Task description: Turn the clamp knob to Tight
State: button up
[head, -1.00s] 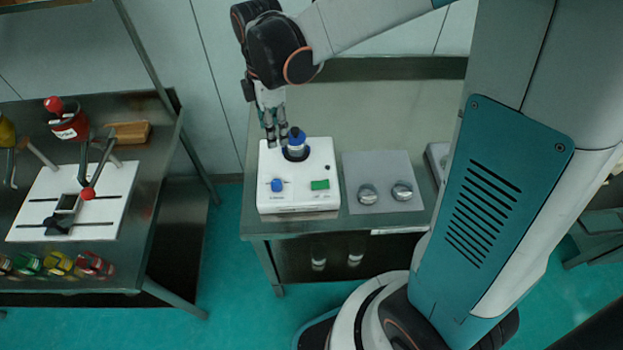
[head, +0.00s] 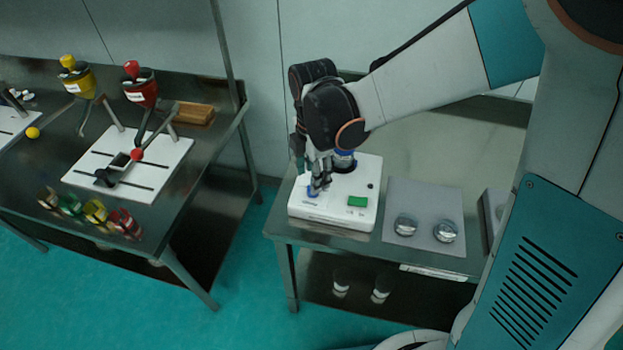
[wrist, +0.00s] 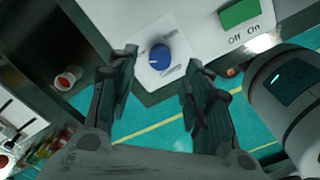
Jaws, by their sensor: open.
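A round blue knob (wrist: 161,57) with a pale pointer mark sits on a white panel, and its label is too small to read. In the head view the knob (head: 311,191) is partly hidden by my fingers. The knob belongs to the white sieve base (head: 332,217), which also has a green switch (head: 358,202), marked Off and On in the wrist view. My gripper (head: 318,187) is open above the knob, pointing down.
A grey plate (head: 425,213) with two round metal pieces lies to the right. A second table (head: 205,170) with coloured funnels and jars stands left, across a floor gap.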

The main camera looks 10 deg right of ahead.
jog(key=shift+f+b, duration=1.35)
jog(key=shift+f, duration=1)
grip_shut()
